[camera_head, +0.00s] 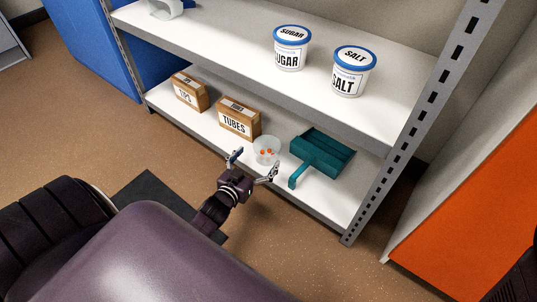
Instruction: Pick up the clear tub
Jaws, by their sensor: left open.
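The clear tub (266,145) is a small see-through container with a few orange bits showing in it. It stands on the lower shelf between the TUBES box and a teal dustpan-like thing. My left gripper (253,164) is open, with its two fingers pointing at the tub from the front. One finger is at the tub's left and the other at its lower right. I cannot tell whether either finger touches it. My right gripper is not in view.
The lower shelf (325,206) also holds a TIPS box (188,95), the TUBES box (237,120) and the teal thing (323,153). SUGAR (289,58) and SALT (348,82) tubs stand on the shelf above. A metal upright (410,130) bounds the right.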

